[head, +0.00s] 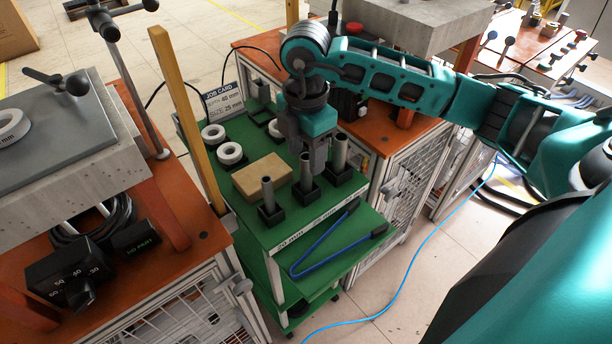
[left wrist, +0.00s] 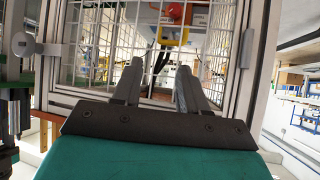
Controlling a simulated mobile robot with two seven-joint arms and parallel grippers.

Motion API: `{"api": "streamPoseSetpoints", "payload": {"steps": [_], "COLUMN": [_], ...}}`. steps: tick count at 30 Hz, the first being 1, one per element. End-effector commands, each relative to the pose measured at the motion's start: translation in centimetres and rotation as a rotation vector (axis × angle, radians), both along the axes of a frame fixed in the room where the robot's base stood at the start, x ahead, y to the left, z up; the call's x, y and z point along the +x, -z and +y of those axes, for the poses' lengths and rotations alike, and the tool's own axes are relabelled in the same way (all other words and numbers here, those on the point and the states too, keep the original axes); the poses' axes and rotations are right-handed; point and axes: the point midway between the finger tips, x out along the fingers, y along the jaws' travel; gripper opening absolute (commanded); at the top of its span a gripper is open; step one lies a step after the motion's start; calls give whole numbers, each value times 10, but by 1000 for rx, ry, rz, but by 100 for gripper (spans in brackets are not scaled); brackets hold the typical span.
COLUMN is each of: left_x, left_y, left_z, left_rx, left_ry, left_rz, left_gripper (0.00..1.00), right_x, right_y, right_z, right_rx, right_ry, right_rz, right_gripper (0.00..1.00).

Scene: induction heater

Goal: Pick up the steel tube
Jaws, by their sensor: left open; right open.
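Three grey steel tubes stand upright in black square holders on the green cart (head: 205,172): a front-left tube (head: 267,190), a middle tube (head: 304,170) and a back-right tube (head: 340,150). My right gripper (head: 311,165) points down at the middle tube, open, with its fingers at the tube's upper part. I cannot tell whether the fingers touch it. My left gripper (left wrist: 158,85) shows in the left wrist view, open and empty, facing a white wire-mesh cabinet door (left wrist: 95,45). The left gripper is not in the head view.
A job card (head: 222,100) reads depth 40 mm, size 25 mm. White rings (head: 230,153) and a tan block (head: 262,176) lie on the cart. Orange benches flank the cart.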

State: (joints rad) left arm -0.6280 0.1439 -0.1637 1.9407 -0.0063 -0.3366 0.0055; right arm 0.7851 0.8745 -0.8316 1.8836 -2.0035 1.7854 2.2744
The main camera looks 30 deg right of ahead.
Motion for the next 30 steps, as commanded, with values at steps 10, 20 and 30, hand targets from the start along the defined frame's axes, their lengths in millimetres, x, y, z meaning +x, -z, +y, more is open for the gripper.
{"api": "streamPoseSetpoints", "payload": {"steps": [10,20,30], "left_x": [0,0,2], "left_y": [-1,0,-1], "left_z": [0,0,0], "left_rx": [-1,-1,-1], "left_ry": [-1,-1,-1], "left_rz": [1,0,-4], "left_gripper": [43,43,43], "right_x": [2,3,3], "right_y": [37,62,61], "right_z": [-3,-3,-3], "right_rx": [2,2,2], "right_ry": [-1,-3,-3], "right_rz": [5,-1,0], "right_gripper": [56,56,36]}}
